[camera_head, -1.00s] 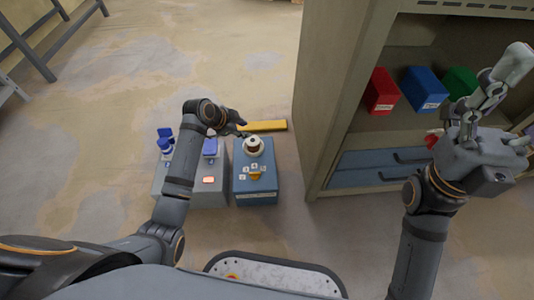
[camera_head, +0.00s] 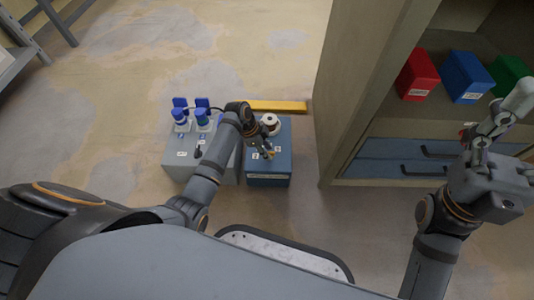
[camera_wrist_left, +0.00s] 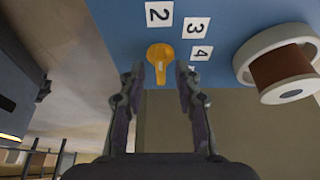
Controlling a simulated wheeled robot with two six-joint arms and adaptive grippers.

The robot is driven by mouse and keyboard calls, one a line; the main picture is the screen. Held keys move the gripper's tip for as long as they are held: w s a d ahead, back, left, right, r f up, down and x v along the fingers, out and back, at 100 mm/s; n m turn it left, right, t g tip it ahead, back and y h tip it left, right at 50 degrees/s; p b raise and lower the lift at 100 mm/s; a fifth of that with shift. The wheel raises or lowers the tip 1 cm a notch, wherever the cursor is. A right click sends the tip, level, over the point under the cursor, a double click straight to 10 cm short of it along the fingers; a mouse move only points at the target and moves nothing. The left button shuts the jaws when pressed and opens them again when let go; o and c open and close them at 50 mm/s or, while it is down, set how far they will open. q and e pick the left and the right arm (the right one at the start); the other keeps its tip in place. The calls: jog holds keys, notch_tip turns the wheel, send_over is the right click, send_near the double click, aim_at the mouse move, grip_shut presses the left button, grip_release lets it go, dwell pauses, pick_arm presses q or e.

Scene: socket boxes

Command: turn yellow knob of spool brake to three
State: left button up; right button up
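The yellow knob (camera_wrist_left: 160,56) sits on the blue spool brake box (camera_wrist_left: 112,24), which also shows in the head view (camera_head: 268,181). In the left wrist view the number labels 2 (camera_wrist_left: 159,13), 3 (camera_wrist_left: 196,28) and 4 (camera_wrist_left: 201,53) lie around the knob. My left gripper (camera_wrist_left: 160,72) is open, with one finger on each side of the knob. I cannot tell whether the fingers touch it. The spool (camera_wrist_left: 282,68) with brown winding is beside the labels. My right gripper (camera_head: 500,125) is raised at the right, near the cabinet, and looks open.
A grey box (camera_head: 180,160) with blue plugs (camera_head: 202,117) stands left of the blue box. A yellow bar (camera_head: 277,106) lies behind. The cabinet (camera_head: 350,100) stands at the right with red (camera_head: 417,75), blue (camera_head: 467,78) and green (camera_head: 512,77) boxes on its shelf.

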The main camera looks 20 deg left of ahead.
pick_arm(q)
jog(key=shift+f, duration=0.1)
grip_shut()
dwell(0.3)
jog(key=shift+r+m+p, duration=0.2)
jog(key=shift+m+p, duration=0.3)
jog(key=shift+p, duration=0.25)
jog(key=shift+w+m+g+p, duration=0.1)
jog(key=shift+m+g+p, duration=0.45)
jog(key=shift+m, duration=0.25)
jog(key=shift+w+f+m+g+p, duration=0.1)
jog(key=shift+m+g+p, duration=0.4)
jog(key=shift+m, duration=0.7)
jog(key=shift+d+f+m+g, duration=0.1)
jog(key=shift+m+g, duration=0.55)
jog(key=shift+m, duration=1.15)
